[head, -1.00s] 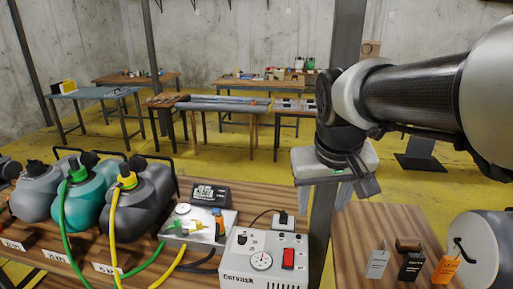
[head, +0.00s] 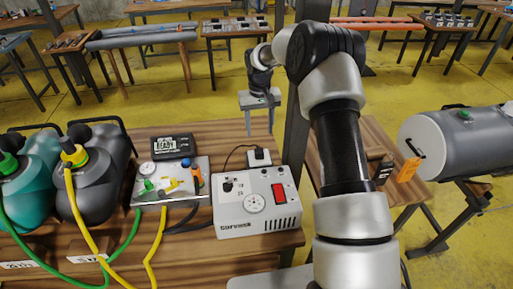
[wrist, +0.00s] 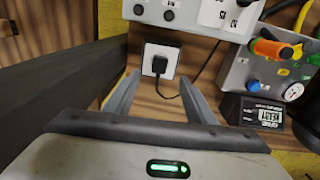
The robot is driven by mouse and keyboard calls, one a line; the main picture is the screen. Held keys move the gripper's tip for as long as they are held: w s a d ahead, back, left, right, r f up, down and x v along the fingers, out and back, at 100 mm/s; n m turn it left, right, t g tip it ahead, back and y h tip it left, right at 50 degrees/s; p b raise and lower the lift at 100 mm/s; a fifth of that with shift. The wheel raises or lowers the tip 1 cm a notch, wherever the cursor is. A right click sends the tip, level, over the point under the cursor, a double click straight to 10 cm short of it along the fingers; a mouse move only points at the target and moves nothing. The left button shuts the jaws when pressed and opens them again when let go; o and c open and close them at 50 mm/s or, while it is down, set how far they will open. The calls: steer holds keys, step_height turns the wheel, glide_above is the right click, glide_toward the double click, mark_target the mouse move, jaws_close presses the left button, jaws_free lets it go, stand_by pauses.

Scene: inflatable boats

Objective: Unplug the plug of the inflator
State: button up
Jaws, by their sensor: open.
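The inflator is a white box (head: 240,217) with a dial and a red switch, on the wooden table in the head view. Behind it is a white socket (head: 264,162). The black plug (wrist: 160,65) sits in this socket in the wrist view, with a black cord curving away from it. My gripper (head: 259,132) is open and empty, above and behind the socket in the head view. In the wrist view its fingers (wrist: 160,82) point toward the socket, one on each side of the plug in the picture. I see no contact.
Green and yellow hoses (head: 85,235) run to canisters at the left. A dark post (head: 296,140) rises close right of the socket.

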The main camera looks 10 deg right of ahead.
mark_target(259, 150)
steer(key=f, duration=0.1)
steer(key=w+f, duration=0.1)
steer(key=f, duration=0.1)
steer(key=shift+d, duration=0.1)
steer(key=shift+f, duration=0.15)
steer(key=shift+f+b, duration=2.55)
steer(key=shift+f, duration=1.85)
steer(key=shift+b, duration=0.4)
jaws_close()
steer(key=shift+r, duration=0.15)
